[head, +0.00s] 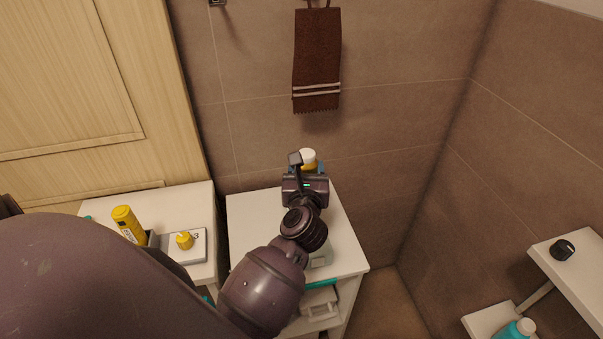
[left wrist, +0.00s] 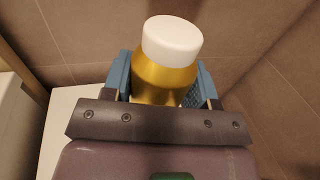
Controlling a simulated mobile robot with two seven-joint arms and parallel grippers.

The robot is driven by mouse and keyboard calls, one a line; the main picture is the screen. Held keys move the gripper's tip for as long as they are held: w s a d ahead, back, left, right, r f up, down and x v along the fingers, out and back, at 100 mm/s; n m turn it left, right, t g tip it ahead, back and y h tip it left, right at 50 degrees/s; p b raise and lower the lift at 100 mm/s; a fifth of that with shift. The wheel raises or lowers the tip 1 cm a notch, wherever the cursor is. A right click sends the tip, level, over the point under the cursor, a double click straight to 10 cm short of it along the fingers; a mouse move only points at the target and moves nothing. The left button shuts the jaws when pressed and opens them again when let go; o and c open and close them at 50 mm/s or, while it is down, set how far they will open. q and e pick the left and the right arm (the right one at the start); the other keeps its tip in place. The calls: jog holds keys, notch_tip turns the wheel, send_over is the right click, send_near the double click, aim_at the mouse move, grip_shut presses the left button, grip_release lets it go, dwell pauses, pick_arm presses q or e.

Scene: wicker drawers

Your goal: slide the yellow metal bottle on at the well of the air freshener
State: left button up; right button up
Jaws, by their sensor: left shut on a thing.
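My left gripper (head: 305,170) is shut on a yellow-gold bottle with a white cap (head: 308,157), over the back of the middle white cabinet top. In the left wrist view the bottle (left wrist: 165,80) stands upright between the blue finger pads (left wrist: 160,85), cap up. Its lower part is hidden by the gripper, so I cannot tell whether it touches the top. I cannot surely pick out the air freshener or its well; a pale object (head: 321,257) shows partly behind my arm. My right gripper is not in view.
On the left cabinet top stand a yellow can (head: 127,222) and a white box with a yellow knob (head: 184,241). A brown towel (head: 317,60) hangs behind. White shelves at right hold a dark knob-like object (head: 563,250) and a teal bottle (head: 517,330). The middle top's left side (head: 250,218) is clear.

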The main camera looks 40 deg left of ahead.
pick_arm(q)
jog(key=shift+r, duration=0.2)
jog(key=shift+f, duration=0.6)
notch_tip(320, 180, down, 4)
jog(key=b, duration=0.3)
jog(key=shift+f+b, duration=0.3)
jog(key=shift+b, duration=0.15)
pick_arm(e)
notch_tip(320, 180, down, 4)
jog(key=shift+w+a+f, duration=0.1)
